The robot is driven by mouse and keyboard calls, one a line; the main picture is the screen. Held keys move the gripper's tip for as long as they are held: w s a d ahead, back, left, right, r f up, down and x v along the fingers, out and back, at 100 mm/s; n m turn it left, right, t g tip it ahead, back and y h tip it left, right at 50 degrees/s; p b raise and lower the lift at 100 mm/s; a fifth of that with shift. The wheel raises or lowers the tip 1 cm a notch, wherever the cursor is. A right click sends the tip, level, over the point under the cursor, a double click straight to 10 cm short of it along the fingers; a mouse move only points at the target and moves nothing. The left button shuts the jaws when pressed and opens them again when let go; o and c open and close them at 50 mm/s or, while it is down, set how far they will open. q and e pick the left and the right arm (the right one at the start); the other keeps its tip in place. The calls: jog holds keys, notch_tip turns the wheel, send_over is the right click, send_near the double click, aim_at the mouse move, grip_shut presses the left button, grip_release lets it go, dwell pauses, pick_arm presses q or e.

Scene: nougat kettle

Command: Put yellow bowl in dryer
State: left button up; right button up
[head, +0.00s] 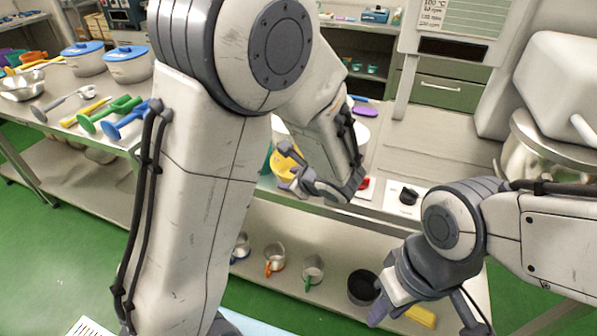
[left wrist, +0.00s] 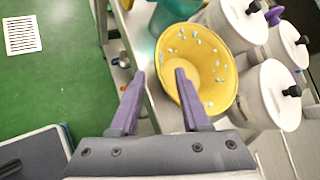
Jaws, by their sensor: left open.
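The yellow bowl (head: 284,164) is at the front edge of the table in the head view, partly hidden by my left arm. In the left wrist view the yellow bowl (left wrist: 222,62) shows its inside, with pale droplets on it. My left gripper (head: 295,170) is open at the bowl. In the left wrist view my left gripper (left wrist: 154,85) has one finger over the bowl's inside and one outside its near rim; contact cannot be told. My right gripper (head: 385,310) is low in front of the table, apart from the bowl; its jaw is unclear. I cannot identify a dryer.
A teal container (left wrist: 172,14) stands beside the bowl. White lidded containers (left wrist: 267,95) with black knobs crowd its right. Blue-lidded pots (head: 127,64) and scoops (head: 110,115) lie at left. A large white machine (head: 560,85) stands at right. Cups (head: 313,268) sit on the lower shelf.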

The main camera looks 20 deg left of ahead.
aim_at(284, 177)
pick_arm(q)
jog(key=x, duration=0.5)
jog(key=shift+w+r, duration=0.1)
jog(key=shift+w, duration=0.1)
grip_shut()
jog(key=shift+r, duration=0.15)
